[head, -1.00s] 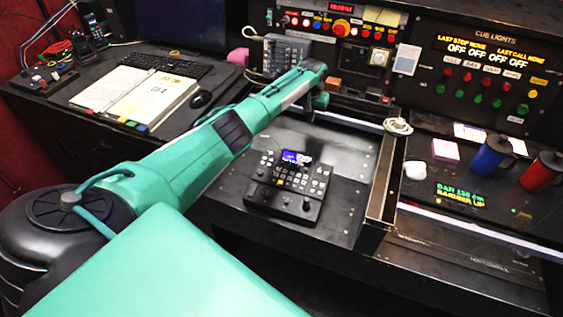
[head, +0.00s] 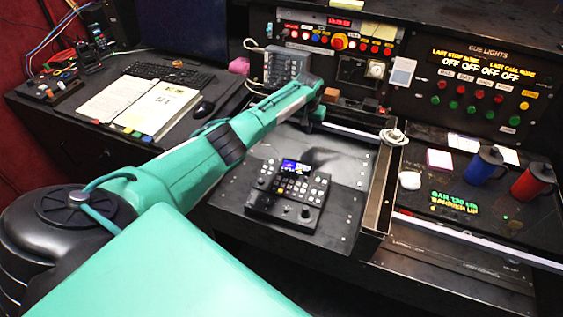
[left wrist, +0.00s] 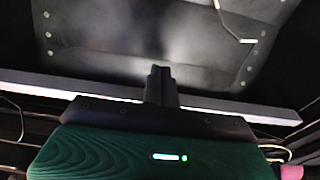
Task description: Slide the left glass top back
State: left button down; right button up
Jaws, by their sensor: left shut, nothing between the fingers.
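The left glass top appears to be the dark, glossy panel (head: 345,160) with bright studs along its edges, in the middle of the desk in the head view. A studded dark panel (left wrist: 150,40), probably the same one, fills the upper part of the left wrist view. My left gripper (head: 312,122) is at the panel's back edge, by a pale rail (head: 350,133). In the left wrist view its fingers (left wrist: 161,75) are together and empty, in front of the pale rail (left wrist: 60,85). I cannot tell whether they touch the panel. My right gripper is out of view.
A black keypad box (head: 288,190) stands at the panel's front. A raised divider (head: 380,190) bounds it on the right, with a coiled white cable (head: 393,136) at its back end. Blue (head: 484,165) and red (head: 532,182) mugs stand farther right. Button panels rise behind.

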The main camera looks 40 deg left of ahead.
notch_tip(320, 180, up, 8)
jog(key=p, duration=0.7)
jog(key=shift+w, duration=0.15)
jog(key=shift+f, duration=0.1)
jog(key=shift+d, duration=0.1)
